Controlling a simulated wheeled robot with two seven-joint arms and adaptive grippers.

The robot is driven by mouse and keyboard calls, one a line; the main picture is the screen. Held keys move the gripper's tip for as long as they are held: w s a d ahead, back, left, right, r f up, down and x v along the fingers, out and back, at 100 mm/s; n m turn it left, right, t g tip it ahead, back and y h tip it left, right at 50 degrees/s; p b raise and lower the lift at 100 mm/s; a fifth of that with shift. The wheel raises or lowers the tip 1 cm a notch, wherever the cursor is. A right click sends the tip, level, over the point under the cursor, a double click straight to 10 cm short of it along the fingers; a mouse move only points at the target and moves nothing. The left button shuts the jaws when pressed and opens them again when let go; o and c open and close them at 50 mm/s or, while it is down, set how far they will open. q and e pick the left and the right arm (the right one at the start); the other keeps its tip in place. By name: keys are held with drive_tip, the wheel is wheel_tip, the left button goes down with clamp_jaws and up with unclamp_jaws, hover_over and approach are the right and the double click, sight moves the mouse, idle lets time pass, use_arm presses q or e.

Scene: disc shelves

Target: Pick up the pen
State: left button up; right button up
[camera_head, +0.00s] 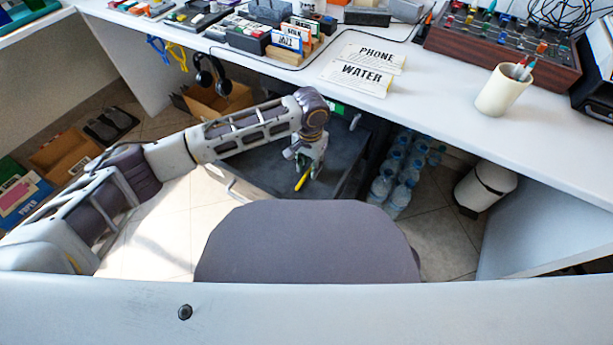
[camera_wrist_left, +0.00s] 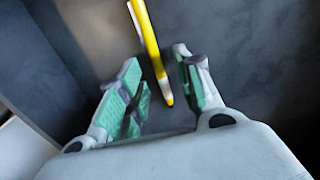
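A yellow pen (camera_wrist_left: 148,42) with a pale band near its tip shows in the left wrist view, over a dark grey surface. In the head view the pen (camera_head: 302,181) shows at the fingers of my left gripper (camera_head: 308,160). In the left wrist view my left gripper (camera_wrist_left: 160,88) has its two green-padded fingers apart. The pen's lower end lies between them, nearer the right finger, with a gap on the left. I cannot tell whether the pen touches the right finger. My right gripper is in neither view.
The dark grey surface (camera_head: 262,172) lies under the white counter (camera_head: 440,100). Several water bottles (camera_head: 397,180) stand on the floor to its right. A white canister (camera_head: 487,185) stands further right. A grey chair back (camera_head: 305,240) is in front. A cup with pens (camera_head: 502,92) stands on the counter.

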use_arm(q)
drive_tip(key=shift+f, duration=0.25)
idle(0.3)
clamp_jaws()
